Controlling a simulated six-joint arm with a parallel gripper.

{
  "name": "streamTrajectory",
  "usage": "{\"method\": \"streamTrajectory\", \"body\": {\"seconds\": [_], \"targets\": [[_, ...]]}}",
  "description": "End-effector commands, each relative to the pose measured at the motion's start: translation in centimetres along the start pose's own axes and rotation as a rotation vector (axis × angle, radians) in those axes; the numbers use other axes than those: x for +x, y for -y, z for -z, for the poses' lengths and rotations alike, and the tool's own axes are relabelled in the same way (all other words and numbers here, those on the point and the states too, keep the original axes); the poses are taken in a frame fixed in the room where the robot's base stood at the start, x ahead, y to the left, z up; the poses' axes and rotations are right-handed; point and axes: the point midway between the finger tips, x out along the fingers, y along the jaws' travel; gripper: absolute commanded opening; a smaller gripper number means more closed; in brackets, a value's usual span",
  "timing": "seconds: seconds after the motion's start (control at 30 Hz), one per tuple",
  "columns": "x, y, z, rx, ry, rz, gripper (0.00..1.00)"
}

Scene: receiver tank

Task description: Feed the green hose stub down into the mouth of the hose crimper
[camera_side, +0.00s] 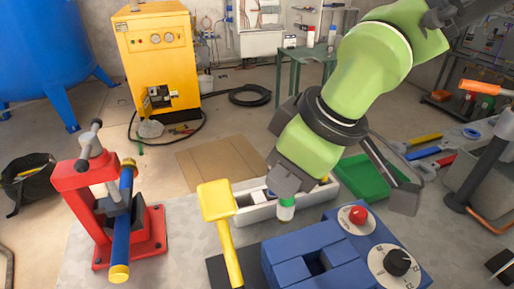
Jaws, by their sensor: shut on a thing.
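The green hose stub (286,212) hangs below my gripper (288,195), with a pale band just under the jaws. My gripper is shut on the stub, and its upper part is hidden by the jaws. The hose crimper appears to be the blue block (285,247) at the bottom centre, with a dark square mouth (316,263) in its top. The stub is above and behind the mouth, to its left in the picture, and clear of it. It looks roughly upright.
A yellow paddle-shaped handle (217,202) stands left of the crimper. A red (358,215) and a black knob (397,262) sit on its right. Behind are a pale bin (255,212) and green tray (358,172). A red clamp (75,188) holds a blue pipe at left.

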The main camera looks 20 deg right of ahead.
Motion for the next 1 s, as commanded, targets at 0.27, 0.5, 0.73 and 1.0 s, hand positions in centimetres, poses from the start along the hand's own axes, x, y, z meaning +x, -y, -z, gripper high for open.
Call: {"method": "streamTrajectory", "body": {"seconds": [0.27,0.5,0.73,1.0], "targets": [[-2.0,1.1,-5.0,-0.105,-0.007,0.031,0.01],[-1.5,1.2,-6.2,-0.124,-0.007,0.035,0.01],[0.2,1.2,-6.9,-0.123,-0.005,0.036,0.01],[1.0,1.1,-7.2,-0.121,-0.008,0.034,0.01]]}}
